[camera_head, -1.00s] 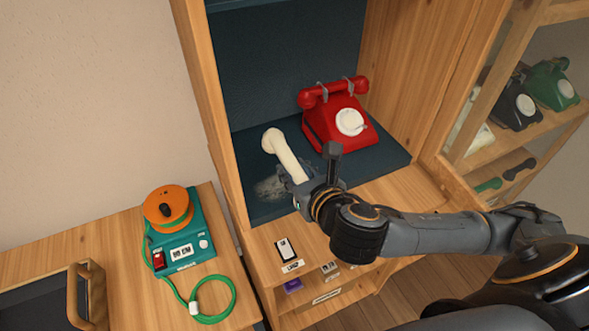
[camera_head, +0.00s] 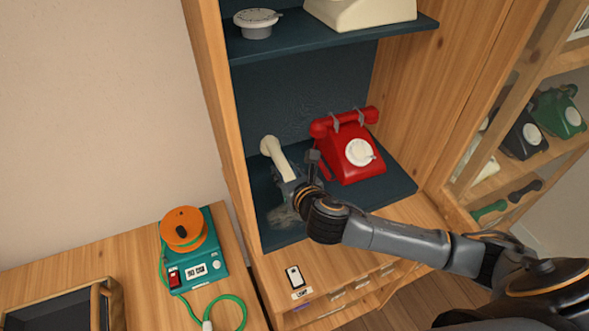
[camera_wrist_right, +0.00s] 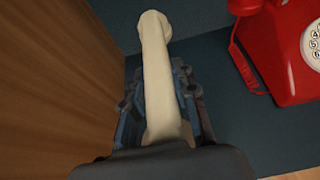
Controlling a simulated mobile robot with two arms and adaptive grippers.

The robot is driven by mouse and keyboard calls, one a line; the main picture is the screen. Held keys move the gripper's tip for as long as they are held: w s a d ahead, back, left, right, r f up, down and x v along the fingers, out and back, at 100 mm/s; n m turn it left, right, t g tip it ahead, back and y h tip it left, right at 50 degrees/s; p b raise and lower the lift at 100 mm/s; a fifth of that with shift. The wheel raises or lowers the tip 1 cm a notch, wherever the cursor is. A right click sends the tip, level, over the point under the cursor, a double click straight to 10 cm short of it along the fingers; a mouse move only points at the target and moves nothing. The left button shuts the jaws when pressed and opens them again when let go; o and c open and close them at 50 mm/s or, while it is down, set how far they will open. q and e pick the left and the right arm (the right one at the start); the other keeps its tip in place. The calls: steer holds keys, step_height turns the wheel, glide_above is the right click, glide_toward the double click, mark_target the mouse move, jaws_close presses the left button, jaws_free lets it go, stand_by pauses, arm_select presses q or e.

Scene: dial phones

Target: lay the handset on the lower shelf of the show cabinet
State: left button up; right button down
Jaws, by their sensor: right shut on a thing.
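The cream handset (camera_head: 272,152) is in my right gripper (camera_head: 289,186), which is shut on it over the left part of the cabinet's lower shelf. In the right wrist view the handset (camera_wrist_right: 160,80) runs away from me between the fingers (camera_wrist_right: 163,100), its far end toward the back. I cannot tell whether it touches the shelf. The dark blue lower shelf (camera_head: 385,192) of the show cabinet (camera_head: 211,75) also carries a red dial phone (camera_head: 350,150) with its own handset on top, right of my gripper. That red phone also shows in the right wrist view (camera_wrist_right: 278,50). My left gripper is not in view.
An upper shelf (camera_head: 330,40) holds a white dial piece (camera_head: 257,22) and a cream phone (camera_head: 360,10). The cabinet's wooden side wall (camera_wrist_right: 60,70) stands close left of the gripper. A teal device with an orange reel (camera_head: 190,245) sits on the left table.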

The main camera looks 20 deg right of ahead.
steer(key=shift+w+a+f+p, duration=0.15)
steer(key=shift+w+p, duration=0.25)
steer(key=shift+w, duration=0.25)
steer(key=shift+w+f, duration=0.1)
steer(key=shift+f, duration=0.05)
arm_select(q)
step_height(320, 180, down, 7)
steer(key=b, duration=0.8)
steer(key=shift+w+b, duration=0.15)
steer(key=shift+b, duration=0.2)
arm_select(e)
step_height(320, 180, down, 7)
steer(key=shift+r, duration=0.1)
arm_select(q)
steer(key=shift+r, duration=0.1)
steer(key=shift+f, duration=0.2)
arm_select(e)
steer(key=shift+f, duration=0.6)
steer(key=c, duration=1)
jaws_free()
